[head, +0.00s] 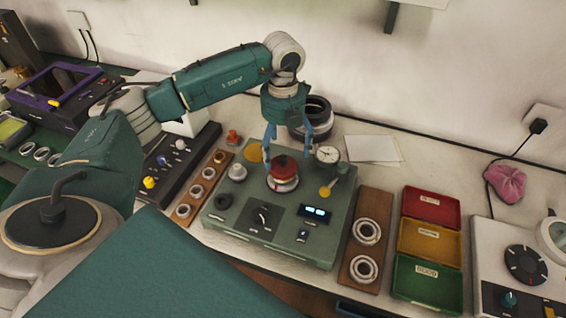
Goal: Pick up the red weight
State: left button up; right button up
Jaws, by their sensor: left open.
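The red weight (284,166) is a round red piece with a small knob on top. It sits on a pale metal ring stack on the top of the green test device (240,232). My left gripper (288,160) comes down from above, open, with its blue fingers on either side of the weight. I cannot tell whether the fingers touch it. My right gripper is not in view.
A dial gauge (327,155) stands close to the right of the weight. A wooden board (362,238) with rings lies right of the device, beside red, yellow and green trays (430,242). A dark round container (311,115) stands behind. Paper sheets (371,148) lie at the back.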

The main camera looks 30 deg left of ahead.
aim_at(283, 156)
pick_arm(q)
jog(key=shift+w+f, duration=0.1)
jog(key=shift+f, duration=0.25)
notch_tip(283, 156, down, 4)
jog(key=p, duration=0.2)
jog(key=shift+f+p, duration=0.2)
jog(key=shift+p, duration=0.2)
jog(key=shift+a+f, duration=0.1)
jog(key=shift+f, duration=0.3)
jog(key=shift+c, duration=0.6)
jog(key=c, duration=1.7)
jog(key=shift+w, duration=0.1)
jog(key=shift+c, duration=0.3)
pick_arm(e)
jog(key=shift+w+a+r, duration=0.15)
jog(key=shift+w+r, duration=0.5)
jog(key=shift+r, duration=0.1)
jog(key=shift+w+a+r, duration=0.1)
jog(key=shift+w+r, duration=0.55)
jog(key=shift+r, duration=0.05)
